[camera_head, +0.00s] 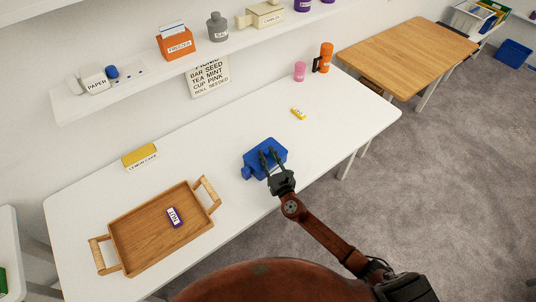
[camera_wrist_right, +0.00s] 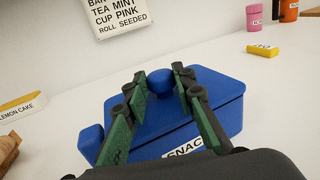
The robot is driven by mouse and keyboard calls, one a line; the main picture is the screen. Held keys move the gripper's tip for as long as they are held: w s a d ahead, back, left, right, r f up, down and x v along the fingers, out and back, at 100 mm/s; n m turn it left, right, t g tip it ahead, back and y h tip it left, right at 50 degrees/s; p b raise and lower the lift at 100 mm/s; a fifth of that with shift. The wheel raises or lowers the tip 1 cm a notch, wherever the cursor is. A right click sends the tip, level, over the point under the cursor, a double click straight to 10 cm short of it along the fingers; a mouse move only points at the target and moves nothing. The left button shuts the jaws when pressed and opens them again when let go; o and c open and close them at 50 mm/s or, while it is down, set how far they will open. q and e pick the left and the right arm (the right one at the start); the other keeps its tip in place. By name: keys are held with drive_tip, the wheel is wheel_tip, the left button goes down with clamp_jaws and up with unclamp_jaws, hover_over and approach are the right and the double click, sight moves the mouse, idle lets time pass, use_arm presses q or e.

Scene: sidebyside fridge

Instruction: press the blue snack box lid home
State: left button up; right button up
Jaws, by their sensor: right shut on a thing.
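The blue snack box (camera_head: 252,160) stands on the white table in the head view. Its lid (camera_wrist_right: 222,86) and a knob on top (camera_wrist_right: 159,81) show in the right wrist view, with a label on the front partly hidden by my fingers. A seam runs between lid and body along the right side; I cannot tell whether the lid is fully seated. A small blue block (camera_wrist_right: 90,142) sticks out at the box's left side. My right gripper (camera_head: 267,155) is over the box, its fingers shut on the lid's knob. My left gripper is not in view.
A wooden tray (camera_head: 150,259) with a purple packet (camera_head: 174,217) lies left of the box. A yellow lemon cake box (camera_head: 139,156) and small yellow pack (camera_head: 298,114) lie behind. A pink cup (camera_head: 300,71) and orange flask (camera_head: 325,58) stand at the back. A wall shelf (camera_head: 140,82) hangs above.

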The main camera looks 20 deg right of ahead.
drive_tip(key=shift+f, duration=0.25)
drive_tip(key=o, duration=1)
drive_tip(key=shift+o, duration=0.2)
drive_tip(key=shift+s, duration=0.1)
drive_tip(key=s, duration=1.1)
drive_tip(key=shift+s+d, duration=0.25)
drive_tip(key=shift+d, duration=0.15)
drive_tip(key=shift+s, duration=0.15)
